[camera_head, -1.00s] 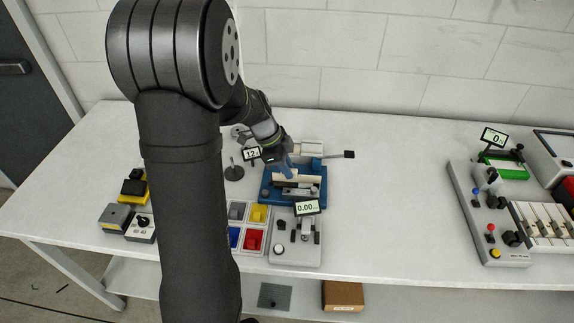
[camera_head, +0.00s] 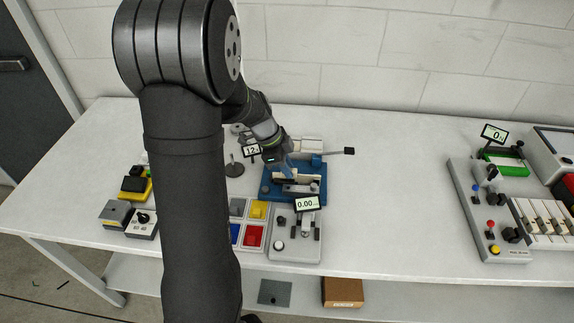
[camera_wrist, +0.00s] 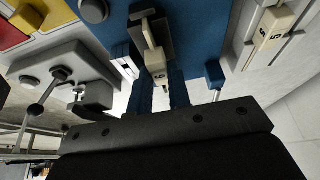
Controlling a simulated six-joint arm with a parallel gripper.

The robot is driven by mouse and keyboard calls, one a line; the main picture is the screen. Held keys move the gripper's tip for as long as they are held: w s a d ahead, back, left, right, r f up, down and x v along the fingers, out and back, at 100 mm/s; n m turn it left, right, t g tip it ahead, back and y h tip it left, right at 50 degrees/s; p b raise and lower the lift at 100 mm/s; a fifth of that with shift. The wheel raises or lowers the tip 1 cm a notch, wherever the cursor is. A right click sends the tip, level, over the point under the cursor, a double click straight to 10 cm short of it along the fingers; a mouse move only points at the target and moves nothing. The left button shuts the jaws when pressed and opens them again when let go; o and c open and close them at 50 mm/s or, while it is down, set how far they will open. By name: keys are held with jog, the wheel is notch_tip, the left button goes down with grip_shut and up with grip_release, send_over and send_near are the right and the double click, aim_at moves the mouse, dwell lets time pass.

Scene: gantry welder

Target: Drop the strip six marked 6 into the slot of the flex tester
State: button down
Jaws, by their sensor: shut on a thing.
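My gripper (camera_head: 287,170) is over the blue fixture (camera_head: 320,190). In the wrist view its blue fingers (camera_wrist: 160,95) are shut on a beige strip (camera_wrist: 154,62) with a dark mark like a 6 or 9. The strip's end stands up beside a dark grey block on the blue base (camera_wrist: 200,30). The fingers and the block hide its lower part, so I cannot tell whether it is in a slot. No label shows which station is the flex tester.
In front of the fixture is a grey unit (camera_head: 281,254) reading 0.00. Left of it is a tray of coloured bins (camera_head: 254,236). In the wrist view another marked beige piece (camera_wrist: 273,25) lies right. A rack of strips (camera_head: 545,218) is at the far right. Mid-right table is clear.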

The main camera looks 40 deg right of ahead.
jog(key=c, duration=1.3)
grip_release()
jog(key=v, duration=1.7)
jog(key=shift+a+r, duration=0.1)
jog(key=shift+r, duration=0.15)
jog(key=shift+f, duration=0.1)
jog(key=x, duration=1.7)
jog(key=shift+f, duration=0.15)
